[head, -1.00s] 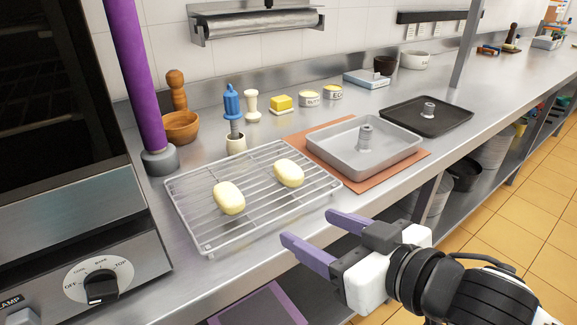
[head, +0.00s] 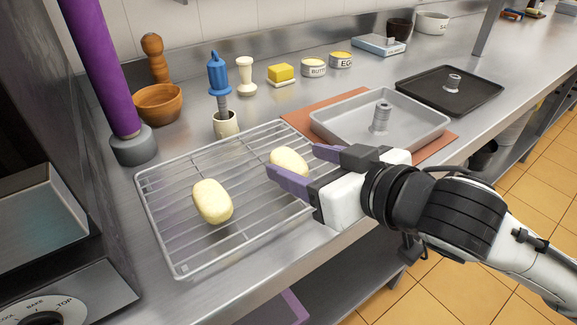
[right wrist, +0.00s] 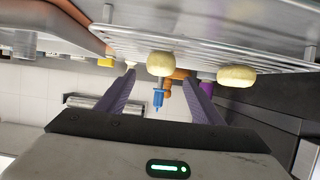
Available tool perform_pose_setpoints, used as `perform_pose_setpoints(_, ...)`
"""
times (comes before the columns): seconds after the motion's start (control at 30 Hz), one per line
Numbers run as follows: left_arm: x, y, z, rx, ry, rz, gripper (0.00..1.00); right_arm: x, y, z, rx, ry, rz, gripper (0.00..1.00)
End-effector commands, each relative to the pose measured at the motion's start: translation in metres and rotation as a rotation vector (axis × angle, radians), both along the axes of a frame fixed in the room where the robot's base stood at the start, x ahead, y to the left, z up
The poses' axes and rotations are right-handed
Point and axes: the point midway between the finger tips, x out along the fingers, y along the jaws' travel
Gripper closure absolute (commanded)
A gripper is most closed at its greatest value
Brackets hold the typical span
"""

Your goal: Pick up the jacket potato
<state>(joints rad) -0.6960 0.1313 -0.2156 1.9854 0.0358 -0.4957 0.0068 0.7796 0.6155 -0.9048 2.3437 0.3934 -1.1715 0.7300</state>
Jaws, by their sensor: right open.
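Two pale yellow potatoes lie on a slatted wire rack (head: 160,232) on the steel counter. The left potato (head: 212,201) is clear of my gripper. The right potato (head: 289,161) is just beyond the fingertips of my right gripper (head: 292,163), which is open and empty with purple fingers. In the right wrist view, one potato (right wrist: 161,64) appears between the two fingers and ahead of them. The other potato (right wrist: 236,76) is off to the right there. I cannot tell which potato is the jacket potato. My left gripper is not in view.
A grey baking pan (head: 345,133) on a brown mat (head: 296,117) stands right of the rack. A black tray (head: 420,94) lies further right. A pot with a blue-handled brush (head: 219,75), a wooden bowl (head: 158,106) and a purple post (head: 100,65) stand behind and left.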

Motion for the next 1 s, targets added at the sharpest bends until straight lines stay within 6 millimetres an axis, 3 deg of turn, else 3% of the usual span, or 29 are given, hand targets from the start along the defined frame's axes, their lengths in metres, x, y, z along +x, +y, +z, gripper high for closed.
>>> perform_pose_setpoints(0.3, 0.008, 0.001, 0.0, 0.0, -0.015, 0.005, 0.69, 0.033, 0.023, -0.018, 0.001, -0.001, 0.0, 0.39)
perform_pose_setpoints(0.57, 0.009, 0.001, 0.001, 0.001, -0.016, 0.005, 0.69, 0.036, 0.026, -0.019, 0.0, -0.002, -0.001, 0.39)
perform_pose_setpoints(0.67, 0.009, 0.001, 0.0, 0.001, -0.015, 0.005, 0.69, 0.036, 0.025, -0.019, 0.0, -0.002, -0.001, 0.51)
perform_pose_setpoints(0.87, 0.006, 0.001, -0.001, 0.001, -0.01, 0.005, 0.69, 0.036, 0.025, -0.019, 0.0, -0.002, -0.001, 0.85)
perform_pose_setpoints(1.0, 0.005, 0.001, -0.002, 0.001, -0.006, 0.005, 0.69, 0.036, 0.025, -0.019, 0.0, -0.002, 0.0, 0.85)
